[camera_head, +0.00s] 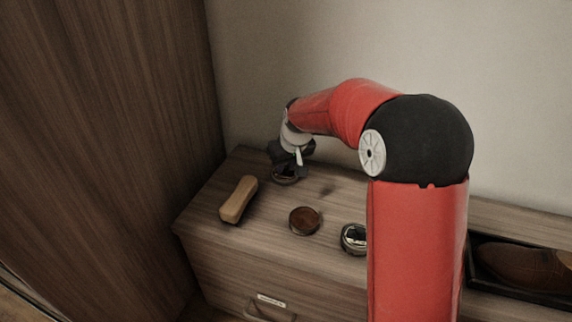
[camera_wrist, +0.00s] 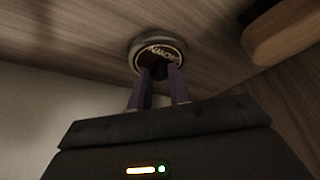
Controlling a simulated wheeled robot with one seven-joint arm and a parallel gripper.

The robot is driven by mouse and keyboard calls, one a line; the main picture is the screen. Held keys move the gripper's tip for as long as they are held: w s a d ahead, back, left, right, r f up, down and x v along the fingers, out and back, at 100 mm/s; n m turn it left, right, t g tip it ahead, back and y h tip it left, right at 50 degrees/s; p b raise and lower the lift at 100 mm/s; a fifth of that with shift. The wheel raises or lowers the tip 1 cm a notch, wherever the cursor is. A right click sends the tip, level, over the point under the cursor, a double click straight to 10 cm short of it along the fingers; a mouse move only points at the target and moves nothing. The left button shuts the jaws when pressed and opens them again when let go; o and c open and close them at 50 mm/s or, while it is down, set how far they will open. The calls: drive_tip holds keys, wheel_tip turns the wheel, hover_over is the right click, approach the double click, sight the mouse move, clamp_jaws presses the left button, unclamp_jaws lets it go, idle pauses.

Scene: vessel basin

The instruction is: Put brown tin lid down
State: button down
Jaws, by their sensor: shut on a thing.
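The tin lid (camera_wrist: 150,43) is round, with a pale rim and a dark brown face with light lettering. In the wrist view it is at the fingertips of my gripper (camera_wrist: 159,73), which is shut on it. In the head view my gripper (camera_head: 288,168) is at the back left of the cabinet top, pointing down. The lid (camera_head: 284,180) shows there as a dark disc under the fingers, low over the wood. I cannot tell whether it touches the surface. Its far side is hidden by the gripper.
On the wooden cabinet top (camera_head: 275,244), a tan brush (camera_head: 238,200) lies left of the lid, and a round brown tin (camera_head: 304,221) stands in front. Another dark round tin (camera_head: 353,239) is partly behind my arm. A brown shoe (camera_head: 522,264) lies in a black tray at right.

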drive_tip(key=c, duration=1.3)
unclamp_jaws()
drive_tip(key=shift+f, duration=0.1)
drive_tip(key=p+v, duration=0.2)
drive_tip(key=v, duration=0.9)
drive_tip(key=s+d+r+m, duration=0.1)
drive_tip(key=s+d+r, duration=0.3)
drive_tip(key=s, duration=0.5)
drive_tip(key=s+d+f+m+h, duration=0.1)
drive_tip(key=s+d+f, duration=0.1)
drive_tip(key=s, duration=0.8)
drive_tip(key=s+d+f+m+t, duration=0.1)
drive_tip(key=s+d, duration=0.3)
drive_tip(key=s, duration=0.7)
drive_tip(key=shift+d+f+m+t+h, duration=0.3)
drive_tip(key=shift+f+m+h, duration=0.1)
drive_tip(key=shift+m, duration=0.4)
drive_tip(key=shift+r, duration=0.1)
